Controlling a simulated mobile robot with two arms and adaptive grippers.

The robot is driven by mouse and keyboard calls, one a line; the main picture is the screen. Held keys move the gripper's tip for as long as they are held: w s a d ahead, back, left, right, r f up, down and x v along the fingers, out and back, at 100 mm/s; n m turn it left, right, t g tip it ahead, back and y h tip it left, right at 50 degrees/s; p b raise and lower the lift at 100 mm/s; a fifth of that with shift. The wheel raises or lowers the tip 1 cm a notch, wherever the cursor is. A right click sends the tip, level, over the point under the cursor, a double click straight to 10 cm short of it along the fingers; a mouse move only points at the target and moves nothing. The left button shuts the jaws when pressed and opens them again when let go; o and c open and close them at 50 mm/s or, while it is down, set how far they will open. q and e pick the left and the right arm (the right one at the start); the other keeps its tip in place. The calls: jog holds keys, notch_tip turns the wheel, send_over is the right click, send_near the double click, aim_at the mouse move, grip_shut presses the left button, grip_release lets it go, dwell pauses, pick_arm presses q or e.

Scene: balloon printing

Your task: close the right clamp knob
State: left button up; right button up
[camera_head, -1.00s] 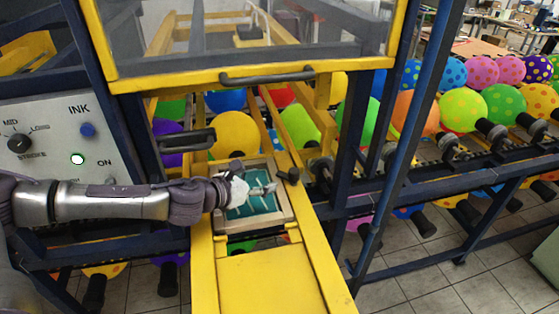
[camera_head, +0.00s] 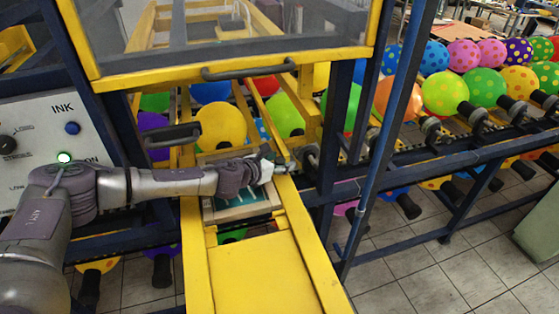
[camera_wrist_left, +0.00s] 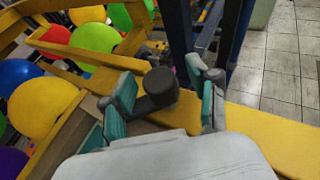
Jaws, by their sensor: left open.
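The right clamp knob (camera_wrist_left: 160,86) is a dark, round-topped knob on the yellow rail (camera_wrist_left: 265,128). In the left wrist view it stands between the two teal-padded fingers of my left gripper (camera_wrist_left: 164,92), with a gap visible on the right finger's side. The gripper is open; I cannot tell whether the left finger touches the knob. In the head view my left gripper (camera_head: 280,166) reaches across the wooden frame with the teal screen (camera_head: 240,208) to its right edge. There the gripper mostly hides the knob. My right gripper is not in view.
A yellow-framed clear guard with a dark handle (camera_head: 245,72) hangs above the frame. Another dark handle (camera_head: 172,135) is at the left. Coloured balloons (camera_head: 221,126) line the back. A blue post (camera_head: 385,135) stands to the right. The yellow plate (camera_head: 262,275) in front is clear.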

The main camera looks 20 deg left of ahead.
pick_arm(q)
grip_shut()
dwell(0.3)
jog(key=shift+n+y, duration=0.3)
jog(key=n+t+y, duration=0.1)
jog(key=n+y, duration=0.3)
jog(key=y, duration=0.1)
jog(key=shift+d, duration=0.15)
jog(key=shift+n+g+y, duration=0.4)
jog(key=shift+n+y, duration=1.7)
jog(key=shift+y, duration=0.4)
